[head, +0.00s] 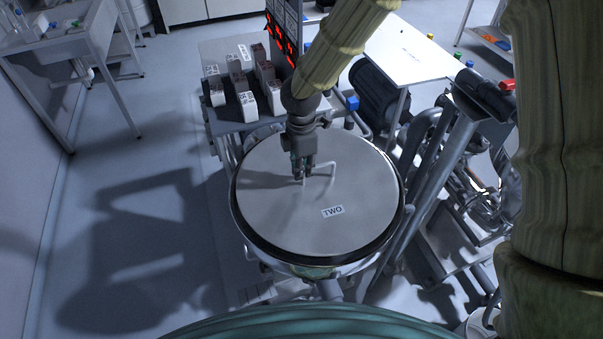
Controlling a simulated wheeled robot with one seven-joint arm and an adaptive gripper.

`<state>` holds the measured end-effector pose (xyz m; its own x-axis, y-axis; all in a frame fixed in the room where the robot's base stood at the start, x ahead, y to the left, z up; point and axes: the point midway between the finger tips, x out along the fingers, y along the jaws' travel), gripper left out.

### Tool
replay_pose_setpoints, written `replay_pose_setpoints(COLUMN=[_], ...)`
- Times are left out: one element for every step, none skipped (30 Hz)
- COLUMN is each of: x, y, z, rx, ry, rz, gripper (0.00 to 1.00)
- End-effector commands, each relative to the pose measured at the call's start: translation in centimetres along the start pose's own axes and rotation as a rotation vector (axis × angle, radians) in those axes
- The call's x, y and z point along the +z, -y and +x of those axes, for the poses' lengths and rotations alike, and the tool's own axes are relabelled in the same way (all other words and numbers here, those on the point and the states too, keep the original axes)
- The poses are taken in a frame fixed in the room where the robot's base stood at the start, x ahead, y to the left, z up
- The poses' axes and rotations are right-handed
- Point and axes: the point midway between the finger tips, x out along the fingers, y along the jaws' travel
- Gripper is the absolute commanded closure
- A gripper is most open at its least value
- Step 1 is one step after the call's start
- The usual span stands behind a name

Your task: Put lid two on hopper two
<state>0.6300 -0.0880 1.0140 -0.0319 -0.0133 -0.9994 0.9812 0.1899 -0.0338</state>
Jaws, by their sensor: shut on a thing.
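A round, flat grey lid (275,215) with a label reading TWO lies over the mouth of a round metal hopper (345,268) in the middle of the head view. A dark rim shows beneath the lid along its front and sides. I cannot tell whether the lid touches the hopper all round. The lid has a pale bar handle (326,166) on top. My gripper (303,177) comes down from above and is shut on the left part of this handle. The fingertips partly hide the handle there.
Behind the hopper, a table (222,120) holds several white cartons (247,102) beside a black panel with red marks (284,40). A dark motor (378,92) and pipes (440,165) crowd the right. Open floor (130,190) lies to the left.

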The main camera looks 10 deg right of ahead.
Motion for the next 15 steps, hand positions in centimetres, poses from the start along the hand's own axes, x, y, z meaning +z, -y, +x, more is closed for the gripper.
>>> replay_pose_setpoints(x=[-0.2, -0.2, -0.2, -0.2, -0.2, -0.2, -0.2, -0.2, -0.2, -0.2, -0.2, -0.2, -0.2, -0.2, -0.2], y=[0.1, 0.1, 0.1, 0.1, 0.1, 0.1, 0.0, 0.0, 0.0, -0.1, -0.1, -0.1, -0.1, -0.1, -0.1], z=[0.3, 0.7, 1.1, 1.4, 1.7, 2.1, 2.4, 2.5, 2.8, 2.9, 3.0, 3.0, 3.0, 3.0, 3.0], rx=[-0.003, -0.004, -0.004, -0.003, -0.003, -0.003, -0.002, -0.001, 0.0, 0.0, 0.0, 0.0, 0.0, 0.0, 0.0], ry=[0.001, 0.001, 0.001, 0.001, 0.001, 0.002, 0.002, 0.001, 0.001, 0.0, 0.0, 0.0, 0.0, 0.0, 0.0], rz=[-0.004, -0.004, -0.003, -0.003, -0.003, -0.003, -0.003, -0.003, -0.003, -0.003, -0.003, -0.003, -0.003, -0.002, -0.002], gripper=[1.0, 1.0, 1.0, 1.0, 1.0, 1.0, 1.0, 1.0, 1.0, 1.0, 1.0, 1.0, 1.0, 1.0, 1.0])
